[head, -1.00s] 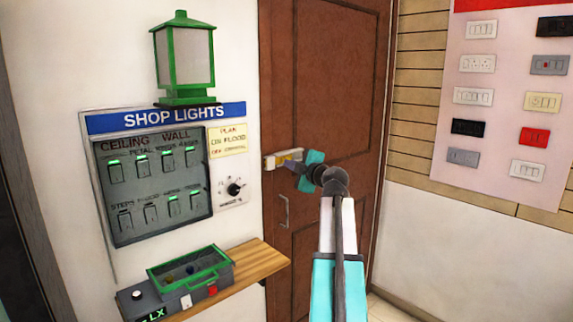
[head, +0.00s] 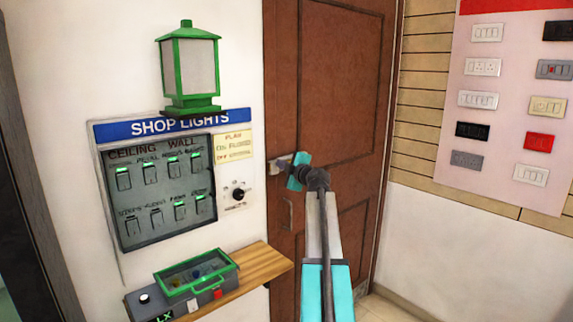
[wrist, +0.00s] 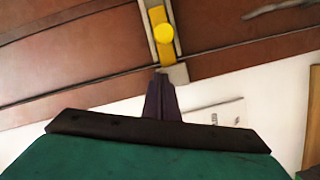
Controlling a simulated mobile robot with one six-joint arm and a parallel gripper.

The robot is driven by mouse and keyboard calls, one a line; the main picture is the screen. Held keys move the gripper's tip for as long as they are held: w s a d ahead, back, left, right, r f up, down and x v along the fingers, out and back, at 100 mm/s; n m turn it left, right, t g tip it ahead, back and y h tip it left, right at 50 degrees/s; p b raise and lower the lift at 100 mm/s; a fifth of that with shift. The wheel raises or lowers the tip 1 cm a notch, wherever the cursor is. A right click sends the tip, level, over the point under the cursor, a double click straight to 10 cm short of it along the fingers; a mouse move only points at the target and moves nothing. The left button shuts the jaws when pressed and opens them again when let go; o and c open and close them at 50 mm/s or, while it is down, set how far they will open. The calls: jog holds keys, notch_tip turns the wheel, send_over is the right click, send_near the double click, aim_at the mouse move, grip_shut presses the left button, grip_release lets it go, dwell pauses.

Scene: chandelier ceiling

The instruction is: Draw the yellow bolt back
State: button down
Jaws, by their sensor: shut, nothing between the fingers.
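The yellow bolt (wrist: 167,50) shows in the wrist view, with a round yellow knob (wrist: 163,33) on a pale metal plate (wrist: 150,23). It is fixed across the brown door (head: 325,110). My gripper (wrist: 161,78) is shut and empty. Its narrow dark fingertips appear just below the bolt's near end, beside a grey catch (wrist: 178,73); I cannot tell if they touch. In the head view, my gripper (head: 289,170) is at the bolt's fittings (head: 276,166) on the door's left side, and it hides the yellow part.
Left of the door are a switch panel (head: 160,190), a dial (head: 238,194) and a green lantern (head: 190,68). A wooden shelf (head: 262,262) with a green-lidded box (head: 197,271) juts out below. A door handle (head: 287,213) is under the bolt.

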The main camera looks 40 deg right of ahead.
jog(key=shift+s+d+f+p, duration=0.1)
jog(key=shift+d+f+p, duration=0.15)
jog(key=shift+d, duration=0.35)
jog(key=shift+s+d+f+p, duration=0.1)
jog(key=shift+d+f+p, duration=0.15)
jog(key=shift+d, duration=0.4)
jog(key=shift+d+f+p, duration=0.2)
jog(key=shift+d+f, duration=0.05)
jog(key=shift+d, duration=0.35)
jog(key=d+b, duration=0.2)
jog(key=b, duration=0.3)
jog(key=d+b, duration=0.3)
jog(key=b, duration=0.2)
jog(key=shift+s+d+b, duration=0.2)
jog(key=shift+d+b, duration=0.1)
jog(key=shift+d, duration=0.1)
